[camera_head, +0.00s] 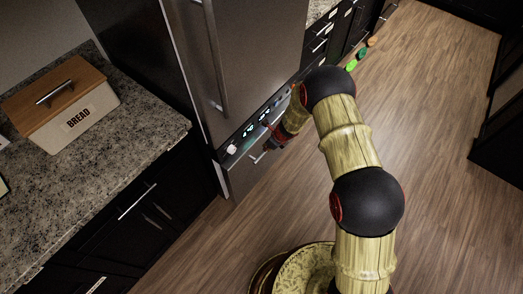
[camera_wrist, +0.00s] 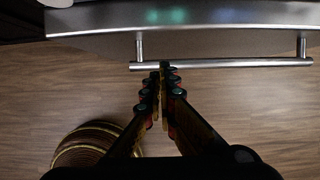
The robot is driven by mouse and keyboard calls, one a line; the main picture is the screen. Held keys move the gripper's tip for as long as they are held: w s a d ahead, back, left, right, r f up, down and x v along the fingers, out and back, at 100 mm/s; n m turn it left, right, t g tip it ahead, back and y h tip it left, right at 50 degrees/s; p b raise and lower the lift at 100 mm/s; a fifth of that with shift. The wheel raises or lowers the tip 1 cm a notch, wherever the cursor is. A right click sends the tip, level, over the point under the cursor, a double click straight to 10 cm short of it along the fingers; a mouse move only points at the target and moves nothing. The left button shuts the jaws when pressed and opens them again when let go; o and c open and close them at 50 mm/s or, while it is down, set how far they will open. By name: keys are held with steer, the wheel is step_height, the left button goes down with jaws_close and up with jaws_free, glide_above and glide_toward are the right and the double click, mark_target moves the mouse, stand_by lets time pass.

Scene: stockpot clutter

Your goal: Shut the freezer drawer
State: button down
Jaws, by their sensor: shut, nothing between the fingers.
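The freezer drawer (camera_head: 246,174) is the low steel front under the tall fridge door in the head view. A narrow opening with a white item and green-lit spots shows along its top, so it looks partly open. In the wrist view its steel front (camera_wrist: 220,17) crosses the top, with a horizontal bar handle (camera_wrist: 235,65) below. My gripper (camera_wrist: 163,68) is shut and empty, its fingertips at the left part of the handle; I cannot tell whether they touch it. In the head view my gripper (camera_head: 270,145) is at the drawer front, partly hidden by my arm.
The fridge door (camera_head: 240,60) above is closed. A granite counter (camera_head: 150,135) with a bread box (camera_head: 62,103) stands at left over black cabinets (camera_head: 150,225). Small green and orange items (camera_head: 351,66) lie beyond my arm. The wooden floor (camera_head: 430,110) at right is clear.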

steer(key=p+v, duration=0.1)
steer(key=v, duration=0.5)
steer(key=s+d+f+n+g+h+b, duration=0.1)
steer(key=s+d+f+n+h+b, duration=0.15)
steer(key=s+d+f, duration=0.6)
steer(key=s+d+f+n+h+b, duration=0.1)
steer(key=s+d+f+n+h, duration=0.3)
steer(key=d+f, duration=0.75)
steer(key=n+t+y+b, duration=0.2)
steer(key=n+t+y, duration=0.5)
steer(key=n+y, duration=0.65)
glide_toward(238, 165)
steer(key=w+a+f+m+b, duration=0.1)
steer(key=w+a+f+m+y+b, duration=0.1)
steer(key=w+a+b, duration=0.1)
steer(key=shift+a+f, duration=0.15)
steer(key=shift+f, duration=0.05)
steer(key=shift+w+a, duration=0.5)
steer(key=shift+a, duration=0.05)
